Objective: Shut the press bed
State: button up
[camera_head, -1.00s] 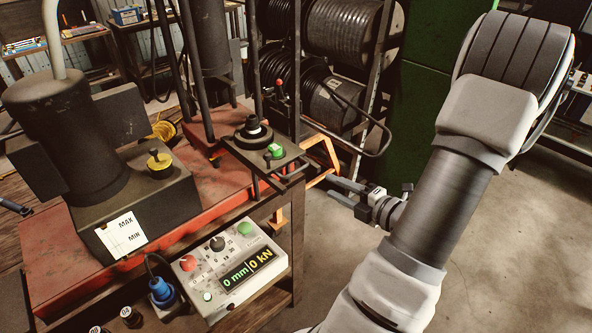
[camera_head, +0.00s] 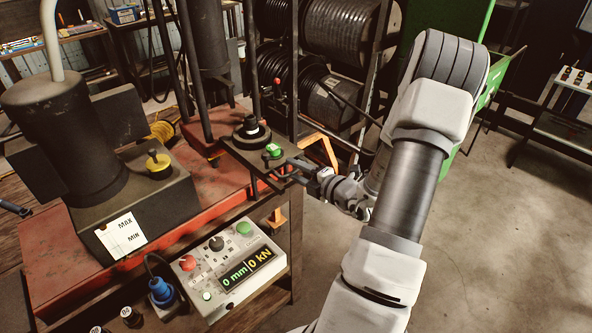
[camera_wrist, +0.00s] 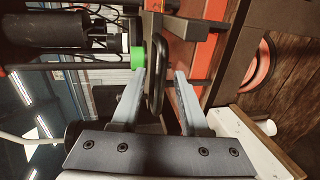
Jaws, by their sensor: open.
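The press bed (camera_head: 284,161) is a dark flat plate that sticks out from the press over the right edge of the red bench. A black round die (camera_head: 251,130) and a green part (camera_head: 273,150) sit on it. Its dark loop handle (camera_wrist: 157,80) shows in the wrist view, between the two grey fingers of my gripper (camera_wrist: 159,88). The fingers are open, one on each side of the bar, with a visible gap on the right. In the head view my gripper (camera_head: 296,170) is at the bed's outer right edge, and the fingers partly hide the handle.
A control box (camera_head: 228,262) with a display reading 0 mm and 0 kN hangs at the bench front. Dark upright rods stand around the bed. Hose reels (camera_head: 330,100) stand behind. The floor (camera_head: 490,260) at right is clear.

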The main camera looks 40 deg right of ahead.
jog(key=shift+c, duration=0.3)
grip_shut()
dwell(1.1)
